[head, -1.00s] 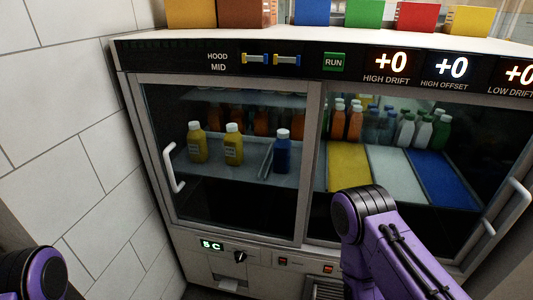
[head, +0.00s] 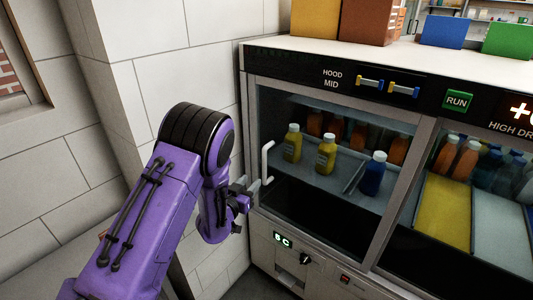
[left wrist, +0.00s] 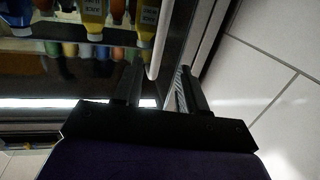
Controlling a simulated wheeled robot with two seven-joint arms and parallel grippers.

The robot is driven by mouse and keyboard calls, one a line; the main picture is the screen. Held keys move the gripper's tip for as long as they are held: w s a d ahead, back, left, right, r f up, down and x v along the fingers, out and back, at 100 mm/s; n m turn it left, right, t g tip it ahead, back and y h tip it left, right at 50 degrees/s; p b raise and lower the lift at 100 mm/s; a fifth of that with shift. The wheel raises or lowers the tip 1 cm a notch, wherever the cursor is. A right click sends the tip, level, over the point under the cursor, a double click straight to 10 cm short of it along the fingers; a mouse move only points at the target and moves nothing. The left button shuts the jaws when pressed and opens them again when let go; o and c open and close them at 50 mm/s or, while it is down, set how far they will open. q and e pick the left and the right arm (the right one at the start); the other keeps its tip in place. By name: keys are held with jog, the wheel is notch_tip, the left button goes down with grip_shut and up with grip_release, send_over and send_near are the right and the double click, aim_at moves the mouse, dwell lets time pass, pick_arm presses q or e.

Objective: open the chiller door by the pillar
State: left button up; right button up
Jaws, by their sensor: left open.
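The chiller door by the pillar (head: 330,219) is the left glass door and stands shut in its grey frame. Its white upright handle (head: 266,164) is at the door's left edge. My left gripper (head: 246,190) is open just left of the handle's lower part. In the left wrist view, the gripper's two dark fingers (left wrist: 157,92) are spread, and the pale handle (left wrist: 160,40) lines up with the gap between them. I cannot tell whether the handle is between the fingers or just beyond them. My right gripper is not in view.
The white-tiled pillar (head: 180,60) stands close on the left. Behind the glass are yellow bottles (head: 326,153) and a blue bottle (head: 374,173). A control panel (head: 390,88) runs above the doors, and coloured boxes (head: 368,20) stand on top. A dial (head: 305,259) is below the door.

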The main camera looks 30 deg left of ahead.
aim_at(263, 161)
pick_arm(q)
jog(key=shift+t, duration=0.3)
jog(key=w, duration=0.3)
jog(key=w+a+r+p, duration=0.1)
jog(key=w, duration=0.3)
jog(key=w+r+p, duration=0.1)
jog(key=w, duration=0.3)
jog(key=shift+w+a+r, duration=0.1)
jog(key=shift+w+a, duration=0.15)
jog(key=shift+a, duration=0.1)
grip_shut()
